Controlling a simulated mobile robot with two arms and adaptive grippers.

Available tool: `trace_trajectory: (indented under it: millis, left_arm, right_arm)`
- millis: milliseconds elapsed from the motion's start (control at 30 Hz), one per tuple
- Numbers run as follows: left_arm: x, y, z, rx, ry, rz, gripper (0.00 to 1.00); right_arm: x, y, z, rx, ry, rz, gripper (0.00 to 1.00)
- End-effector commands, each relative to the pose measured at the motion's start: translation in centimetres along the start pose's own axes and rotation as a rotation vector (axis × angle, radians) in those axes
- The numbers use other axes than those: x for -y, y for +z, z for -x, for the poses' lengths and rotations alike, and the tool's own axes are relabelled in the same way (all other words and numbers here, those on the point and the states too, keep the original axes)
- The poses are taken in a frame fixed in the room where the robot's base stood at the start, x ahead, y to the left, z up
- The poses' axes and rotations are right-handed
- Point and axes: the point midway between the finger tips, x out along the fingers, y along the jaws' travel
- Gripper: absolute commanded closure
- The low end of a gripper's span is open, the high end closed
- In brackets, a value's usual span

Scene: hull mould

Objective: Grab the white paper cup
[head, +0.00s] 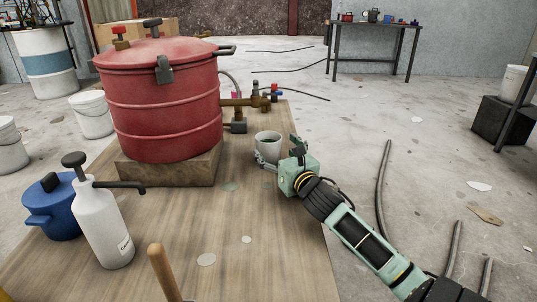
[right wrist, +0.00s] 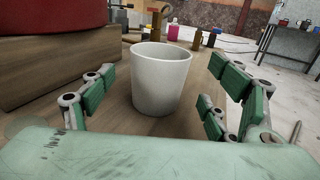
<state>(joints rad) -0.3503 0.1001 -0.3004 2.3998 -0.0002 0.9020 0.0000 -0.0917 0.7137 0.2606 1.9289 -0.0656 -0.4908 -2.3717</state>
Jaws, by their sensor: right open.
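The white paper cup (head: 268,147) stands upright on the wooden table (head: 215,262), just right of the red tank. In the right wrist view the cup (right wrist: 161,78) stands in the middle, between the two spread fingers. My right gripper (head: 278,152) is open around the near side of the cup; in the right wrist view the fingers (right wrist: 165,98) show a gap to the cup on both sides. In the head view the fingers partly cover the cup's right side. My left gripper is not in view.
A red tank (head: 165,110) on a wooden block (head: 170,166) stands close left of the cup. Brass valves (head: 262,98) lie behind it. A white pump bottle (head: 103,222), a blue pot (head: 52,210) and a wooden handle (head: 164,272) are nearer. The table right of the bottle is mostly clear.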

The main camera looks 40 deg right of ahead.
Motion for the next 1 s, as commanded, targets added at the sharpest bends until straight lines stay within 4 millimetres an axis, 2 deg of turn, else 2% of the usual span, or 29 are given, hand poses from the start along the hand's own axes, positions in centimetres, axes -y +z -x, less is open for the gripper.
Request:
trace_trajectory:
  millis: [100, 233, 600, 1000]
  left_arm:
    - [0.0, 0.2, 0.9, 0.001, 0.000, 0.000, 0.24]
    - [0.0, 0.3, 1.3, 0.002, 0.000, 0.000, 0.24]
    - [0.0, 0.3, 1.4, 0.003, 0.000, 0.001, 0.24]
    - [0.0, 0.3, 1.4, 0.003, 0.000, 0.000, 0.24]
  right_arm:
    - [0.0, -0.1, -1.9, 0.003, -0.001, -0.001, 0.20]
    - [0.0, -0.1, -3.3, 0.002, -0.001, -0.002, 0.20]
    - [0.0, 0.0, -3.9, 0.000, 0.000, 0.000, 0.21]
    - [0.0, 0.0, -3.9, 0.000, 0.000, 0.000, 0.56]
